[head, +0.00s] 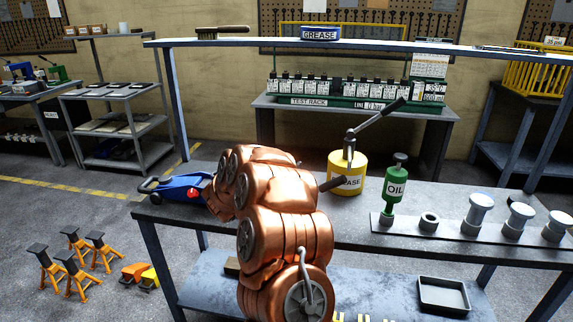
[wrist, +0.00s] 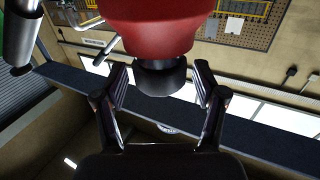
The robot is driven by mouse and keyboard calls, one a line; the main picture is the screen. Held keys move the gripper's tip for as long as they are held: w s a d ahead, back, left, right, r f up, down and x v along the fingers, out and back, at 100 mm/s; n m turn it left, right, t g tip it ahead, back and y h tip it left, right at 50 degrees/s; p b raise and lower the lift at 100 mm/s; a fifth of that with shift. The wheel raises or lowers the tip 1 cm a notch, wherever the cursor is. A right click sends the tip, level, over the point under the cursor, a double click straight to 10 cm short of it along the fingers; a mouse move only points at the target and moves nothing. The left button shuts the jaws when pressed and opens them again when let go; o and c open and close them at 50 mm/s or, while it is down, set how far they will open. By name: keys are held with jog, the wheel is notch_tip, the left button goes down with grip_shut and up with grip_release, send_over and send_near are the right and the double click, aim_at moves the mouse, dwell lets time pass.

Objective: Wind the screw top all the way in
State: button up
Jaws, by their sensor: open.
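The blue trolley jack (head: 178,188) lies on the bench at the left end, partly hidden behind my copper-coloured arm. A small red part (head: 193,193) shows on it. In the wrist view a large red body (wrist: 153,25) comes in from the top edge, with a short dark round piece (wrist: 160,78) at its end, which looks like the screw top. My gripper (wrist: 160,98) is open, with one finger on each side of that dark piece and a gap on both sides. My gripper is hidden behind my arm in the head view.
On the bench stand a yellow grease pump (head: 345,174) with a raised lever, a green oil bottle (head: 396,187) and several silver-topped posts (head: 476,215). A shelf beam (head: 350,45) crosses above. Orange axle stands (head: 76,262) stand on the floor at left.

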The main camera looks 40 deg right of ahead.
jog(key=s+a, duration=0.2)
jog(key=a, duration=1)
